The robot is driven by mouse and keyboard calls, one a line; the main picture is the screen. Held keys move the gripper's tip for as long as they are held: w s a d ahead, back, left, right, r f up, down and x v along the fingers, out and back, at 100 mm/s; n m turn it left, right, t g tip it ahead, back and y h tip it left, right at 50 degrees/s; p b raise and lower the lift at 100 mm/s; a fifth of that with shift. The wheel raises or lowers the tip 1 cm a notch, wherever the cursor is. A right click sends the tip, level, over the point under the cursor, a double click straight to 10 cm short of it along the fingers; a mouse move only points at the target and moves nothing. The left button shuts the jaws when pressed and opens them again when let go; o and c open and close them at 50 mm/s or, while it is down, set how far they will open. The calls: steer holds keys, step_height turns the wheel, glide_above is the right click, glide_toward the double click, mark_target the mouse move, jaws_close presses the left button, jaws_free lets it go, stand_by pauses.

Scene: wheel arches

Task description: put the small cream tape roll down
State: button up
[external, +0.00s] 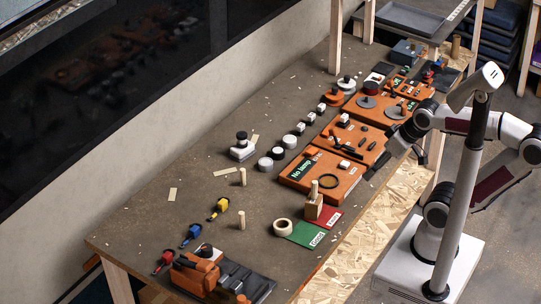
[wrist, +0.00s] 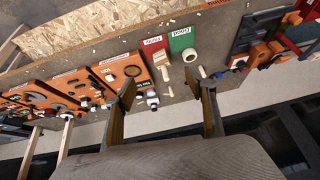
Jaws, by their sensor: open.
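The small cream tape roll (external: 283,227) lies flat at the left edge of the green card (external: 305,234) marked "Good". In the wrist view the roll (wrist: 190,55) is seen from above, its ring partly over the green card (wrist: 182,39). My gripper (wrist: 168,96) is open and nothing shows between its fingers. In the external view my gripper (external: 375,165) is apart from the roll, up and to the right of it, near the orange boards.
A red card (external: 329,216) lies beside the green one, with a wooden block and peg (external: 314,204) near it. Orange boards (external: 312,178) run along the table's right side.

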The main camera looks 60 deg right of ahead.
steer(key=w+a+f+m+t+y, duration=0.2)
steer(key=w+a+m, duration=0.8)
steer(key=w, duration=0.2)
steer(key=w+a+f+m+t+y, duration=0.1)
steer(key=w+a+f+m+t, duration=0.1)
steer(key=w+a+m, duration=0.9)
steer(key=m+h, duration=0.7)
steer(key=m, duration=0.9)
glide_above(286, 230)
steer(key=w+a, duration=0.2)
steer(key=a, duration=0.5)
step_height(286, 230, down, 16)
steer(key=shift+d+f, duration=0.1)
steer(key=shift+d, duration=0.05)
steer(key=s+d+f+m+h, duration=0.2)
steer(key=s+m, duration=0.1)
steer(key=s+f+m+h, duration=0.1)
steer(key=h, duration=0.1)
steer(key=shift+s+d+f+m+t, duration=0.3)
steer(key=shift+s+d+m, duration=0.1)
steer(key=shift+s+d+f+m+h, duration=0.15)
steer(key=shift+s+d+m+h, duration=0.15)
steer(key=shift+s+m+h, duration=0.25)
steer(key=shift+w, duration=0.1)
